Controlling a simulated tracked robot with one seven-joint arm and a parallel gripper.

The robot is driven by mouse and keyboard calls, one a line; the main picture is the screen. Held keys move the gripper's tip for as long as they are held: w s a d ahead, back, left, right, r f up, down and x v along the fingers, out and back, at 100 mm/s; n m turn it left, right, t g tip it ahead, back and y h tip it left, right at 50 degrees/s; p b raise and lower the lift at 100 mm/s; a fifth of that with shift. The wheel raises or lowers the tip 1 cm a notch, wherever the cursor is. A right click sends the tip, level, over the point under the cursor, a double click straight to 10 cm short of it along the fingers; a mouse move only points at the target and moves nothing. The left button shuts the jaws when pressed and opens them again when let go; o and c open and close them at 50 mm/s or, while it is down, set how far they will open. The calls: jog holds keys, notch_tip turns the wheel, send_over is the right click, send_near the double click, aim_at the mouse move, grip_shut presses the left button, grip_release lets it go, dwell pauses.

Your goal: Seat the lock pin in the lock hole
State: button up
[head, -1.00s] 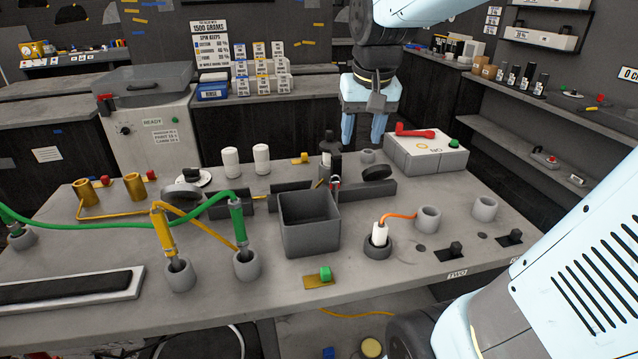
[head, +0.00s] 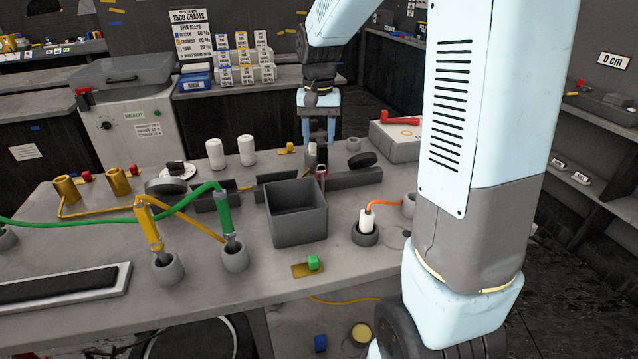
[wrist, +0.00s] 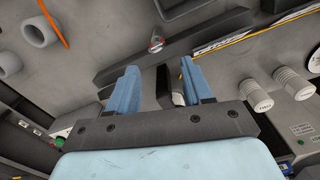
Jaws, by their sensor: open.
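I cannot tell for sure which part is the lock pin or lock hole. A white pin-like plug (head: 366,221) with an orange cord stands upright in a dark ring (head: 364,236) on the bench. A small upright grey piece (head: 311,156) with a red ring (head: 321,171) stands by the long dark bar (head: 352,180). My gripper (head: 318,139) is open, pointing down just behind this piece in the head view. In the wrist view my gripper (wrist: 160,66) straddles a dark block and a small cylinder (wrist: 178,98), with no visible contact.
An open grey bin (head: 297,222) stands in front of the bar. Yellow (head: 149,228) and green (head: 224,214) hose connectors sit in cups at the left. White bottles (head: 215,153) stand behind. A grey box with a red handle (head: 401,121) is right of the gripper. My arm hides the bench's right end.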

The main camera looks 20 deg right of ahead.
aim_at(321, 164)
notch_tip(321, 164, down, 6)
jog(key=shift+r, duration=0.1)
jog(key=shift+w+d+f, duration=0.1)
jog(key=shift+d+f, duration=0.1)
jog(key=shift+f, duration=1.2)
jog(key=shift+d+f, duration=0.15)
jog(key=shift+f, duration=1.2)
grip_shut()
